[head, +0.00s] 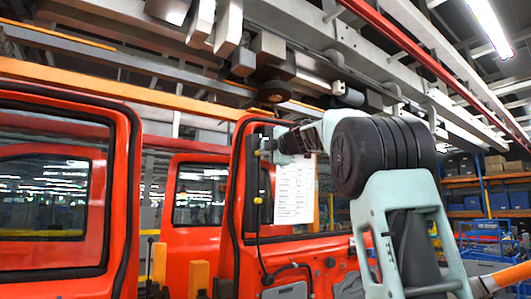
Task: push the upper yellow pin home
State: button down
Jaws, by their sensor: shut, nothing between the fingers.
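A red-orange door (232,185) hangs in the middle of the head view, with black trim along its edge. A small yellow pin (257,153) shows at the upper part of the door's edge. A second small yellow piece (257,200) shows lower on the same edge. My gripper (268,146) is shut and empty, with its tips pointing left at the upper pin. The tips look very close to the pin; I cannot tell whether they touch. The gripper is small in the picture, and how far the pin stands out cannot be made out.
A white sheet of paper (294,192) hangs just below my gripper. Another orange door (65,190) stands at the left. Overhead rails (130,50) cross above the doors. Orange posts (198,277) stand at the lower middle. Shelves with blue bins (480,203) are at the right.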

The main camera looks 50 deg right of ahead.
jog(key=shift+w+d+p, duration=0.1)
jog(key=shift+w+p, duration=0.25)
jog(key=shift+w, duration=0.2)
jog(key=shift+s, duration=0.1)
dwell(0.5)
jog(key=v, duration=0.6)
jog(key=shift+s+b, duration=0.35)
